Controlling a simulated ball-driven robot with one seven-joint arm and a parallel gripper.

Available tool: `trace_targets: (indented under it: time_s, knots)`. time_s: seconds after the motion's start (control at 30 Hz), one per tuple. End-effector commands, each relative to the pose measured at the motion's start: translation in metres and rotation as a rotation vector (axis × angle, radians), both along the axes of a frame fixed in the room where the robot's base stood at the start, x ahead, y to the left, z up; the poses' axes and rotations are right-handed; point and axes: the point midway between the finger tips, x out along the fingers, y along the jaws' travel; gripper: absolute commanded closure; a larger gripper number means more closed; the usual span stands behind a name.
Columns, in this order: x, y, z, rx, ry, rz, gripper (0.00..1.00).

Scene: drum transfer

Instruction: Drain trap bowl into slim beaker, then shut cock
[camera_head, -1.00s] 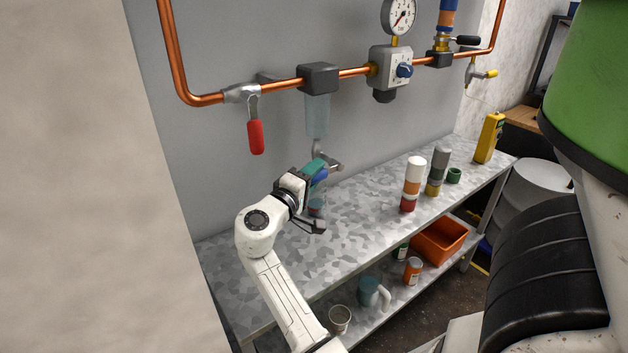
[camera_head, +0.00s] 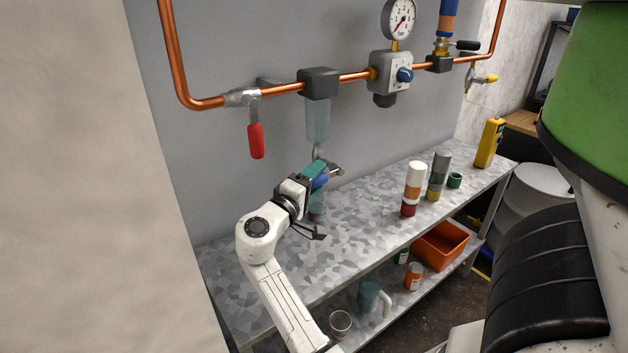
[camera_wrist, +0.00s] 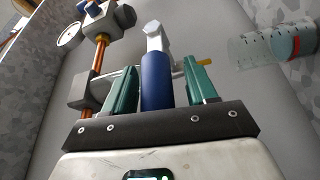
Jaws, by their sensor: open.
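The clear trap bowl (camera_head: 318,121) hangs under a dark grey block on the copper pipe. The drain cock's metal body (camera_head: 318,151) is below it, partly hidden by my gripper. My gripper (camera_head: 317,176) is open at the cock. In the wrist view my gripper (camera_wrist: 163,75) has one green finger on each side of the cock's blue handle (camera_wrist: 157,80), with visible gaps. The slim beaker (camera_head: 317,212) stands on the bench below, partly hidden behind my gripper. It also shows in the wrist view (camera_wrist: 262,50), clear and graduated, with a reddish band; its liquid level is unclear.
A red-handled valve (camera_head: 256,140) hangs left of the bowl. A regulator (camera_head: 390,70) with gauge is to the right. Bottles (camera_head: 413,185), a green cup (camera_head: 455,180) and a yellow device (camera_head: 489,143) stand on the bench (camera_head: 350,240). Its middle is clear.

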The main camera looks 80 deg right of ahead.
Motion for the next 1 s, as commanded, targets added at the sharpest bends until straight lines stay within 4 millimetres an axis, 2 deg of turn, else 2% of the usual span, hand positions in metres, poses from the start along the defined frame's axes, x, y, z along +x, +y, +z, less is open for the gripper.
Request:
trace_targets:
  time_s: [0.13,0.5,0.67,1.0]
  knots:
    - [0.005,0.012,-0.001,-0.002,0.001,0.005,0.43]
    - [0.021,0.063,-0.007,0.0,0.001,0.003,0.43]
    - [0.023,0.071,-0.007,0.001,0.001,0.001,0.43]
    - [0.023,0.071,-0.007,0.0,0.001,0.001,0.43]
